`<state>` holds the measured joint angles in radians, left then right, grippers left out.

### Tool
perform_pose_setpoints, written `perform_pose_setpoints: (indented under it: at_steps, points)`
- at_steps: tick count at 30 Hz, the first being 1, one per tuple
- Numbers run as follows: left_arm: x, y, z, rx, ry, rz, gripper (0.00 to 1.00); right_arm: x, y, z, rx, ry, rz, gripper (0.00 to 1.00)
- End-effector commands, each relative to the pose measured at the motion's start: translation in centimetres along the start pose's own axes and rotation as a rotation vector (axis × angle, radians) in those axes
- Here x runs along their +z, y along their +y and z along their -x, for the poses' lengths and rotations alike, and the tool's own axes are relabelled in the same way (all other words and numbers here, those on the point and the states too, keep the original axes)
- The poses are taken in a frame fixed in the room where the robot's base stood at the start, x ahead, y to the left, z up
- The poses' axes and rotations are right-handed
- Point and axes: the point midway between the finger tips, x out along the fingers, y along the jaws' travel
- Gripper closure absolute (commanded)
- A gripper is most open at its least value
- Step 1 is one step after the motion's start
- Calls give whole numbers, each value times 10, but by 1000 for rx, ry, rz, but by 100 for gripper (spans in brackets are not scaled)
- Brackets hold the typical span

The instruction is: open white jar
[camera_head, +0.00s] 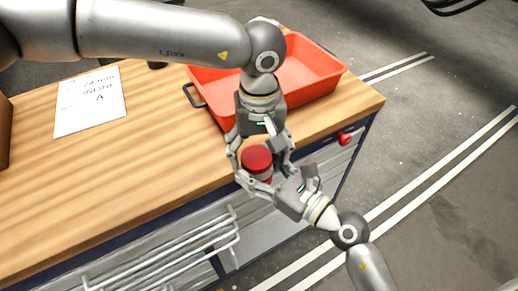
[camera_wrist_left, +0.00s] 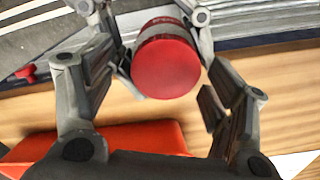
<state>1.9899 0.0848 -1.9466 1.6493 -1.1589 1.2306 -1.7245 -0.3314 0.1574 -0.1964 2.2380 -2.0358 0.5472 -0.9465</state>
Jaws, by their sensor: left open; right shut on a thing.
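A jar with a round red lid (camera_head: 257,158) is held upright just off the table's front edge; its pale body (camera_head: 262,176) is mostly hidden by fingers. My right gripper (camera_head: 264,172), coming from the lower right, is shut on the jar body below the lid. My left gripper (camera_head: 258,146) points down from above, open, with its fingers spread around the lid. In the left wrist view the lid (camera_wrist_left: 166,68) lies between the open left fingers, with visible gaps, and the right gripper's fingers flank the jar body behind it.
A red tray (camera_head: 318,68) stands on the wooden table (camera_head: 150,150) behind the grippers. A printed sheet (camera_head: 91,101) lies at the left. A wire rack (camera_head: 170,250) and a red knob (camera_head: 345,139) are on the table's front side. Open floor lies to the right.

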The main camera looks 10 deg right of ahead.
Motion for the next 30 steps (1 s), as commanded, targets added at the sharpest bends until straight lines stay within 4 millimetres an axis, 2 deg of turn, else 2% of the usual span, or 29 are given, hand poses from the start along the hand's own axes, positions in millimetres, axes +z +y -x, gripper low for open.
perform_pose_setpoints:
  at_steps: [5,12,20,25,27,30]
  points:
    - [-1,0,6,0,1,2,23,0,0,0,-1,0,0,100]
    - [-1,0,37,0,1,1,23,0,-1,0,-2,0,0,100]
    - [0,0,52,1,-2,-1,26,0,-1,0,-2,0,0,100]
    - [-1,-3,72,2,-3,0,26,0,-1,0,-2,0,1,100]
    - [-1,-4,76,1,-2,0,26,0,-1,0,-2,0,0,100]
    - [-1,-5,72,-2,-3,1,26,0,-1,0,-2,0,0,100]
